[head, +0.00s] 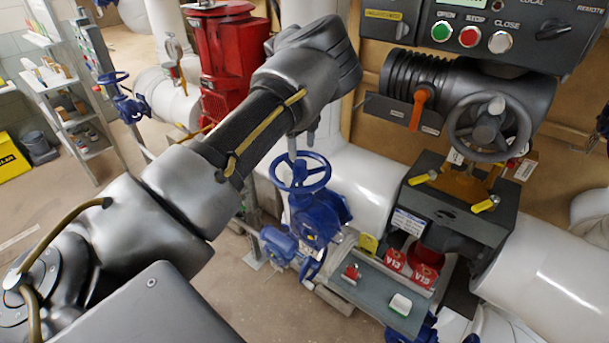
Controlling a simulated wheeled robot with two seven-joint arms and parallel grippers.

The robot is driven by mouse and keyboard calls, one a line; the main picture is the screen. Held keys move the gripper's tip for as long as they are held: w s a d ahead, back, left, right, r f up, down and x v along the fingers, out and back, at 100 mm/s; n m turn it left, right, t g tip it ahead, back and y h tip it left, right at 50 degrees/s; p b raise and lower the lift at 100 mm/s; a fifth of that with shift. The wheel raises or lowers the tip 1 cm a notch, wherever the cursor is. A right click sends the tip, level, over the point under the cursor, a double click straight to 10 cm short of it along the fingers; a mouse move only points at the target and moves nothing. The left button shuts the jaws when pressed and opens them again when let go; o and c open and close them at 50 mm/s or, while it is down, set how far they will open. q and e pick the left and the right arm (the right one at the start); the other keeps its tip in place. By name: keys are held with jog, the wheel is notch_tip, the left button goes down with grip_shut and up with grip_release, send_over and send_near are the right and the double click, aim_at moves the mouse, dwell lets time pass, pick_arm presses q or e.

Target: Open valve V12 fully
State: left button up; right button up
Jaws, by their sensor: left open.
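My left arm reaches in from the left, and its gripper (301,147) points down over a blue handwheel (301,173). The gripper is open; the arm's end partly hides its fingers, and I cannot tell whether they touch the rim. The handwheel sits on a blue valve body (318,215) beside a white pipe. At the right is a dark actuator with a grey handwheel (488,128), an orange lever (420,108) and a panel marked OPEN, STOP and CLOSE (470,35). I cannot read a V12 label on any valve. My right gripper is not in view.
A grey tray (383,292) below holds red tagged items (410,262) and a small white box (401,304). A red machine (228,55) stands behind my arm. Another blue handwheel (113,79) and shelves (70,100) are at the left. White pipes fill the right.

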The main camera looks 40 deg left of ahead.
pick_arm(q)
jog(key=shift+s, duration=0.35)
jog(key=shift+s+a, duration=0.1)
jog(key=shift+r+m, duration=0.1)
jog(key=shift+m, duration=0.6)
jog(key=shift+m+p, duration=0.3)
jog(key=shift+m, duration=0.7)
jog(key=m, duration=0.4)
jog(key=shift+m, duration=1)
jog(key=m+p, duration=0.1)
jog(key=m, duration=0.2)
jog(key=shift+r+p, duration=0.1)
jog(key=shift+p, duration=0.3)
jog(key=m, duration=0.3)
jog(key=shift+p, duration=0.4)
jog(key=shift+f+m, duration=0.2)
jog(key=shift+m, duration=0.1)
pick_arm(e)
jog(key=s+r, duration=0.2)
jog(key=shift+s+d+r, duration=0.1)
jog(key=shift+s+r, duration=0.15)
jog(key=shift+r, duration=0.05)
